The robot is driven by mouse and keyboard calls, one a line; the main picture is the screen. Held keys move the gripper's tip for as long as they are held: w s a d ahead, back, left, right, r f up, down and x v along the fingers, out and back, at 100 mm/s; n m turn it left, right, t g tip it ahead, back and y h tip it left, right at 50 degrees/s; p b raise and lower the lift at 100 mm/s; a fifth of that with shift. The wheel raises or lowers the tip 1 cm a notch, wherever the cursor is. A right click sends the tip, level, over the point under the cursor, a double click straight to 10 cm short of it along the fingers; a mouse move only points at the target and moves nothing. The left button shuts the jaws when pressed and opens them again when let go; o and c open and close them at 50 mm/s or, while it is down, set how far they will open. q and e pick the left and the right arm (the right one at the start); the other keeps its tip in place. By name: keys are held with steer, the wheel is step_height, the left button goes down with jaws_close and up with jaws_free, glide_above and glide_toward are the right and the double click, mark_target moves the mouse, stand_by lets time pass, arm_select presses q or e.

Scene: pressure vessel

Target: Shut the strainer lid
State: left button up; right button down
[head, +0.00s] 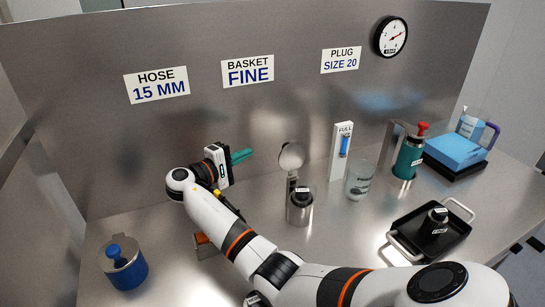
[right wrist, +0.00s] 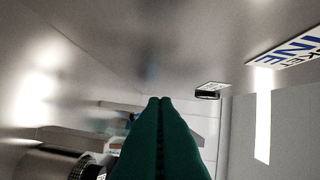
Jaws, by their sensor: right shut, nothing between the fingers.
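The strainer (head: 299,212) looks to be the upright metal cylinder at mid-bench, with a black-topped labelled piece (head: 302,194) at its mouth. A round metal disc, which looks like its lid (head: 291,157), stands raised behind it, above the body on an upright post. My right gripper (head: 242,155) is left of the lid, apart from it, its green fingers pointing right. The fingers (right wrist: 160,125) are shut and empty in the right wrist view. My left gripper is not in view.
A blue pot (head: 126,272) stands at the front left. A white FULL gauge (head: 340,151) and glass beaker (head: 358,182) stand right of the strainer. A black tray (head: 408,235) and a green cylinder (head: 407,159) are farther right. The metal back wall (head: 150,150) is close behind my gripper.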

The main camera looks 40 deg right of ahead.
mark_target(290, 157)
steer(key=s+d+p, duration=0.3)
steer(key=d+p, duration=0.2)
steer(key=d, duration=0.4)
steer(key=shift+p, duration=0.4)
steer(key=shift+f, duration=0.1)
steer(key=shift+s, duration=0.1)
